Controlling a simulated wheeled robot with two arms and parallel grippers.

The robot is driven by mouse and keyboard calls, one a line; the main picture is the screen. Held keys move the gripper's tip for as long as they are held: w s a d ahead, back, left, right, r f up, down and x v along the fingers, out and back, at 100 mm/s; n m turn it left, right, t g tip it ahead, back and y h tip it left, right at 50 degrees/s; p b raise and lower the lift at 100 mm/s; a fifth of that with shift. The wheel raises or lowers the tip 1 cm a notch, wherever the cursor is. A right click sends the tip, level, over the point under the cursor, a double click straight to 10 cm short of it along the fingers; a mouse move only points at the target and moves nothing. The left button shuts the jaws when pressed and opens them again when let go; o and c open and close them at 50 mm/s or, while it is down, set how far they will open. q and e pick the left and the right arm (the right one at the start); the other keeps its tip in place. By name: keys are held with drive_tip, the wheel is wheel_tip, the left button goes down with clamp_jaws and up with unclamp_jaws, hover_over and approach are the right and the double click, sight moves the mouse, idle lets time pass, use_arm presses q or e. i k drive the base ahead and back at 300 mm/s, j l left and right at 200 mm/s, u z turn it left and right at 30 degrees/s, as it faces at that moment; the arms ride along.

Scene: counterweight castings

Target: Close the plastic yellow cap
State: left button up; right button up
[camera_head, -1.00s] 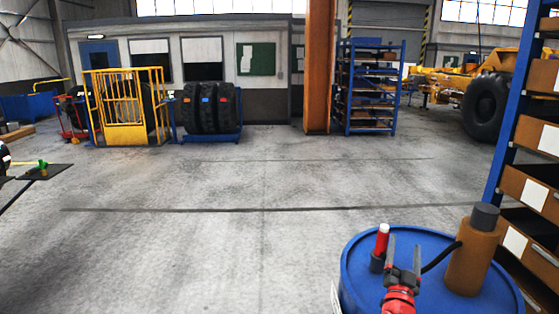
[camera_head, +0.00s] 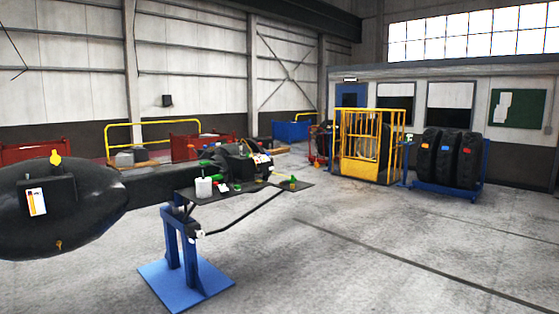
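A small yellow cap-like piece (camera_head: 56,160) stands on top of a black box-shaped part of a large rounded black casting (camera_head: 85,225) at the left edge. I cannot tell whether it is open or closed. A white and yellow label (camera_head: 36,202) is on the casting's face, and a small yellow-orange piece (camera_head: 58,245) shows lower down. Neither of my grippers shows in this view.
A dark tabletop (camera_head: 225,195) on a blue stand (camera_head: 180,245) holds a white cup (camera_head: 204,188) and small green pieces. A yellow cage (camera_head: 370,145) and tyres on a blue rack (camera_head: 445,188) stand behind. The right-hand floor is clear.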

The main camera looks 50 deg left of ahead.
sight(55, 160)
drive_tip(key=j+u, duration=0.15)
drive_tip(key=u, duration=0.95)
drive_tip(key=i+j+u, duration=0.25)
drive_tip(key=j+u, duration=0.2)
drive_tip(key=i+j+u, duration=0.45)
drive_tip(key=j, duration=0.15)
drive_tip(key=i+j+u, duration=0.3)
drive_tip(key=u, duration=0.15)
drive_tip(key=j, duration=0.1)
